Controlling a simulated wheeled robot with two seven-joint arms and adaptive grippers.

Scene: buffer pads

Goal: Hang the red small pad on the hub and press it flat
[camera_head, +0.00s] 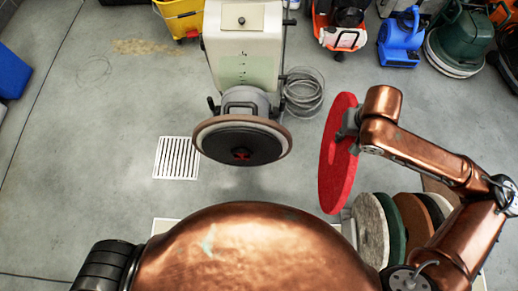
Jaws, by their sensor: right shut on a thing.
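The red pad (335,160) is a round disc, held on edge and seen at a steep angle, right of the floor machine. My right gripper (348,128) is shut on its upper right side and holds it, apart from the machine. The hub (241,154) is a small red and dark piece in the middle of the black round plate (222,143) of the tilted floor machine (240,60). The plate has a brown rim and faces me. My left gripper is not in view.
Several pads, including a pale one (370,228) and a green one (394,225), stand on edge in a row at the lower right. A coiled hose (304,92) lies behind. A blue blower (399,42) stands at the back right. A drain grate (176,158) lies left; the floor around it is clear.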

